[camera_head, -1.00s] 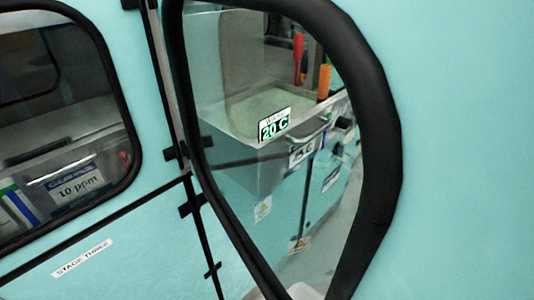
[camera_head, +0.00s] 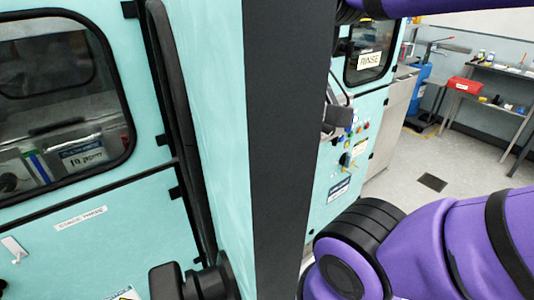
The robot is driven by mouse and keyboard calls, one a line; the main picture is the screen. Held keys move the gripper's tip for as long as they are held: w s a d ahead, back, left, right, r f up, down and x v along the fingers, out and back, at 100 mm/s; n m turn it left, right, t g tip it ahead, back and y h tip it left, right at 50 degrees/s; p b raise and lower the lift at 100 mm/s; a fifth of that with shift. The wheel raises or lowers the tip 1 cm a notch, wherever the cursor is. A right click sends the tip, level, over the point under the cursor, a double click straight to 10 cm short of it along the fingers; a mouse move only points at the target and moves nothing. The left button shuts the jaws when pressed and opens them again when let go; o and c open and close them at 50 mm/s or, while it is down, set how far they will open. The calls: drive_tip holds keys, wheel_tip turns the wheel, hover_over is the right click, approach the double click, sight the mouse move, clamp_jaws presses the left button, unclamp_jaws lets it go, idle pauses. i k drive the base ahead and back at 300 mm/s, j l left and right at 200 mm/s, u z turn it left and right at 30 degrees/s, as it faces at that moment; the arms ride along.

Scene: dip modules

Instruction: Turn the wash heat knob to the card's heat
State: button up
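A teal machine panel (camera_head: 330,170) shows past a dark upright edge, with several small red, blue and green controls (camera_head: 358,128) and a darker knob-like part (camera_head: 345,160) by a yellow label (camera_head: 359,148). I cannot tell whether any of them is the wash heat knob. No card with a heat value is readable now. My purple arm shows at the lower right and along the top edge, but I cannot make out my gripper's fingertips. The upper arm part runs left toward the dark edge, which may hide my gripper.
A broad dark edge (camera_head: 285,150) stands upright close in front, beside a teal door face (camera_head: 216,110). A RINSE sign (camera_head: 369,61) is on a window beyond. At right are open floor (camera_head: 400,165), a blue stand (camera_head: 424,92) and a shelf with a red box (camera_head: 464,86).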

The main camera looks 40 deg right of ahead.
sight(327, 130)
drive_tip(key=l+u, duration=0.25)
drive_tip(key=l+z, duration=0.35)
drive_tip(key=l+u, duration=0.1)
drive_tip(key=l, duration=0.15)
drive_tip(key=j+u, duration=0.1)
drive_tip(key=j, duration=0.2)
drive_tip(key=k+j+u, duration=0.1)
drive_tip(key=j, duration=0.15)
drive_tip(key=j+z, duration=0.7)
drive_tip(key=z, duration=0.2)
drive_tip(key=j+z, duration=0.45)
drive_tip(key=k+j+z, duration=0.1)
drive_tip(key=j+z, duration=0.15)
drive_tip(key=z, duration=0.15)
drive_tip(key=k+j+z, duration=0.15)
drive_tip(key=z, duration=0.3)
drive_tip(key=k+j+z, duration=0.2)
drive_tip(key=j+z, duration=0.25)
drive_tip(key=l, duration=0.1)
